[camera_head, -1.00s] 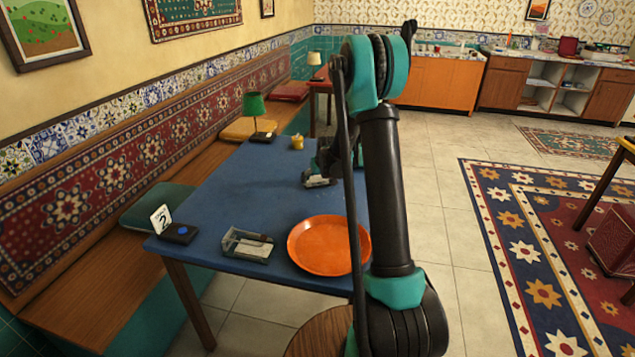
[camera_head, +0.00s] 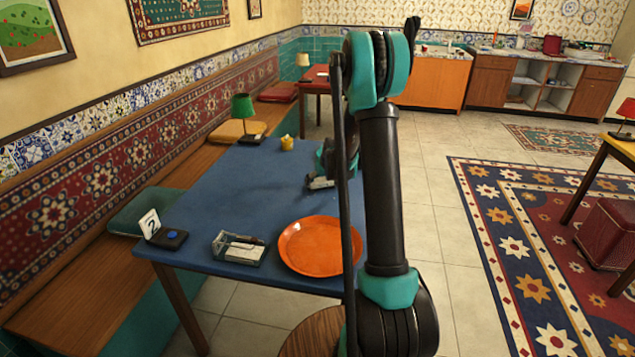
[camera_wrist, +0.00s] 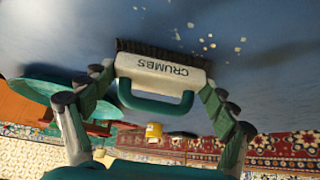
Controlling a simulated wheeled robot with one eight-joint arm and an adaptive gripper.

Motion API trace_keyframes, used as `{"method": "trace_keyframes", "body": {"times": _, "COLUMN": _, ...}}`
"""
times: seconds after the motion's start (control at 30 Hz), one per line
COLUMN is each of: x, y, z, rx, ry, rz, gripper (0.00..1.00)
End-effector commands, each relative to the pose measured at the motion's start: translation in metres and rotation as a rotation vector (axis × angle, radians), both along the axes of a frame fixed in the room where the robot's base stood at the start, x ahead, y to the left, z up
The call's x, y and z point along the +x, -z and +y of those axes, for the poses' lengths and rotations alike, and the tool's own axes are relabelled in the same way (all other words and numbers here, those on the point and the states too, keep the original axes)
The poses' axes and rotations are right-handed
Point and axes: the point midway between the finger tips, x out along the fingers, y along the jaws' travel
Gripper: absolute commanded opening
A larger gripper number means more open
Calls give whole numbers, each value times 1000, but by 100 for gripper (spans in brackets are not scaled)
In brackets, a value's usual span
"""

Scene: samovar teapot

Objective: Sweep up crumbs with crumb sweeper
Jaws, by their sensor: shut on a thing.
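In the wrist view, my gripper (camera_wrist: 158,90) is shut on the crumb sweeper (camera_wrist: 160,69), a white block lettered "CRUMBS" with a green handle and dark bristles. The bristles face the blue table (camera_wrist: 60,40). Several pale crumbs (camera_wrist: 208,43) lie on the table just beyond the bristle edge, mostly toward the right. In the head view, the sweeper (camera_head: 321,183) shows partly beside my arm, over the right part of the table (camera_head: 230,190). My gripper (camera_head: 328,170) is mostly hidden behind my arm there. The crumbs cannot be made out in the head view.
An orange round tray (camera_head: 318,247) sits at the table's near right. A clear-sided box (camera_head: 238,248) and a dark device with a number card (camera_head: 168,238) stand along the near edge. A green lamp (camera_head: 243,107) and yellow cup (camera_head: 287,143) stand at the far end. The table's middle is clear.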

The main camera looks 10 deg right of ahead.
Motion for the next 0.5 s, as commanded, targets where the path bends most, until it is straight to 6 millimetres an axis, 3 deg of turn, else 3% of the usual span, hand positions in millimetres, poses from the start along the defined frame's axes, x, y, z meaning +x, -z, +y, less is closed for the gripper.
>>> {"method": "trace_keyframes", "body": {"times": 0.5, "x": -11, "y": -1, "z": -26, "rx": 1, "ry": 1, "rz": -1, "gripper": 41}}
